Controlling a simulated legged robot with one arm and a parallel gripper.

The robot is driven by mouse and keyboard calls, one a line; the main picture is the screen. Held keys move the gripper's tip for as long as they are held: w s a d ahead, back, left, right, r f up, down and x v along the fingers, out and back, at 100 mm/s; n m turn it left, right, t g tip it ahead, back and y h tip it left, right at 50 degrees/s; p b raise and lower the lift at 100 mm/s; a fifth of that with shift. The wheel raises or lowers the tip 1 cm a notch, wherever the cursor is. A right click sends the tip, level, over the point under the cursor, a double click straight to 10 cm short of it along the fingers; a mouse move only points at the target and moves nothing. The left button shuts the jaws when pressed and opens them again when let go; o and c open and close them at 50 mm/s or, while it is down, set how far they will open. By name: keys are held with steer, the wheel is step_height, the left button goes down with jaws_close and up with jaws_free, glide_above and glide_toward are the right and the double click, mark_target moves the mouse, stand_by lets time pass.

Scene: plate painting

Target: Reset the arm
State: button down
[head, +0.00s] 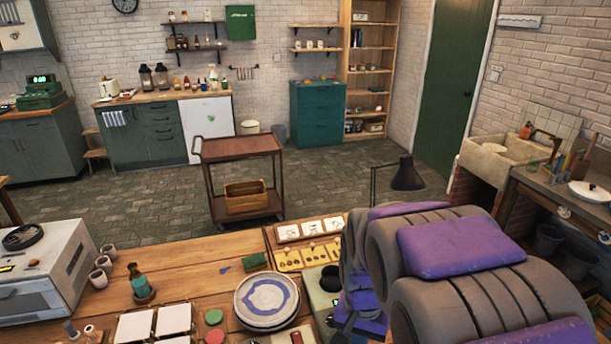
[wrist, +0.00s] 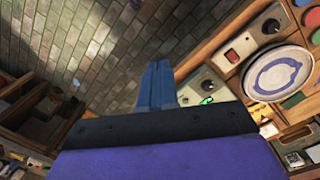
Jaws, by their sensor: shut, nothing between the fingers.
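My arm reaches in from the right of the head view, with grey ribbed links and purple pads. My gripper (wrist: 156,88) shows in the wrist view as two blue fingers pressed together, with nothing between them. In the head view the gripper is mostly hidden behind my arm links. The fingers are above the worktable's edge in the wrist view, and I cannot tell their exact height. A plate (head: 267,301) with a blue-purple painted ring lies on the wooden worktable (head: 190,253). It also shows in the wrist view (wrist: 278,73), right of the fingers, apart from them.
A box with a dark knob (wrist: 203,90) is close to the fingers. A black lamp (head: 408,175) rises behind my arm. A brown cart (head: 240,147) stands beyond, with open floor around it.

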steer(key=s+d+r+n, duration=0.1)
steer(key=s+r+n, duration=0.1)
steer(key=s, duration=0.8)
steer(key=s+d+r+n, duration=0.2)
steer(key=s, duration=0.9)
steer(key=shift+s+d+r+n+g, duration=0.2)
steer(key=shift+s+n+g, duration=0.1)
steer(key=shift+g, duration=0.1)
